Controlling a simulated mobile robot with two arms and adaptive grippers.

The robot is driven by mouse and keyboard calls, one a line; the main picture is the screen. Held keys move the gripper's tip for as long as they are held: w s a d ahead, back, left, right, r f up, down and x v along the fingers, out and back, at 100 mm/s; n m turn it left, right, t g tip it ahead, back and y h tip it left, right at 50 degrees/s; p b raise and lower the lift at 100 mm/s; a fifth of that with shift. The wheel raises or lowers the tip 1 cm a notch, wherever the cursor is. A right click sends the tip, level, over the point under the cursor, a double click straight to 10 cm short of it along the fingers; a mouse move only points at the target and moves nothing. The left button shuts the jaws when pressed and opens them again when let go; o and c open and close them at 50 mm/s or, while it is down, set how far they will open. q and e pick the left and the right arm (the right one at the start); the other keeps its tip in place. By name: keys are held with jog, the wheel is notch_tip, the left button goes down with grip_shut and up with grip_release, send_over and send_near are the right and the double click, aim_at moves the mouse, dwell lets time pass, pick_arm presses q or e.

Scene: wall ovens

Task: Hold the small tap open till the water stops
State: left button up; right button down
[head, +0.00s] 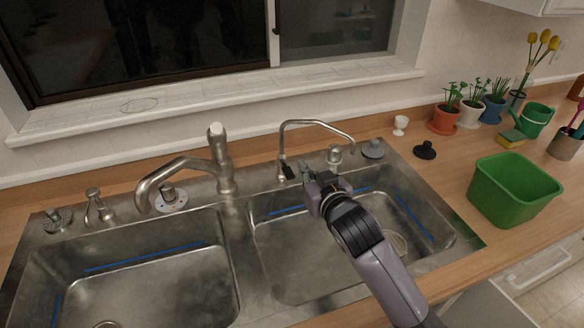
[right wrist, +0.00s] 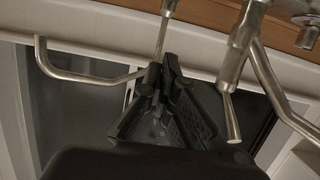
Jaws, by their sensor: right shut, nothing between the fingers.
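My right gripper (head: 308,168) is shut and empty, reaching over the right basin to just right of the stem's base. In the right wrist view, the closed dark fingertips (right wrist: 161,70) overlap the lower end of the small tap's stem (right wrist: 164,35); I cannot tell whether they touch it. Its bent spout (right wrist: 85,77) extends left there. I make out no water stream from it. My left gripper is not in view.
A large tap (head: 222,160) stands left of the small one; it also shows in the right wrist view (right wrist: 238,55). The double sink (head: 238,250) lies below. A green tub (head: 512,190) and potted plants (head: 446,118) are on the counter at right. The left basin is clear of my arms.

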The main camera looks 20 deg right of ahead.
jog(key=w, duration=0.4)
jog(key=p, duration=0.2)
send_over(293, 177)
notch_tip(293, 177, down, 2)
jog(key=shift+f, duration=0.2)
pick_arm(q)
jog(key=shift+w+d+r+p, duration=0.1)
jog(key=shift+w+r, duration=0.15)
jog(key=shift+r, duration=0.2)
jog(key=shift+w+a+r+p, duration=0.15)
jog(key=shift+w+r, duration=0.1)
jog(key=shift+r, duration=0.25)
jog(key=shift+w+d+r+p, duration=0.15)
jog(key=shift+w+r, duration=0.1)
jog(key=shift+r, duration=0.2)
pick_arm(e)
jog(key=shift+f, duration=2.1)
pick_arm(q)
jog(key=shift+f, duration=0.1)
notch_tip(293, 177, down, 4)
jog(key=b, duration=0.4)
pick_arm(e)
jog(key=shift+s+f+t, duration=0.25)
jog(key=shift+f+t, duration=0.1)
jog(key=shift+f, duration=0.25)
jog(key=shift+s+f+t, duration=0.2)
jog(key=shift+f+t, duration=0.15)
jog(key=shift+f, duration=0.35)
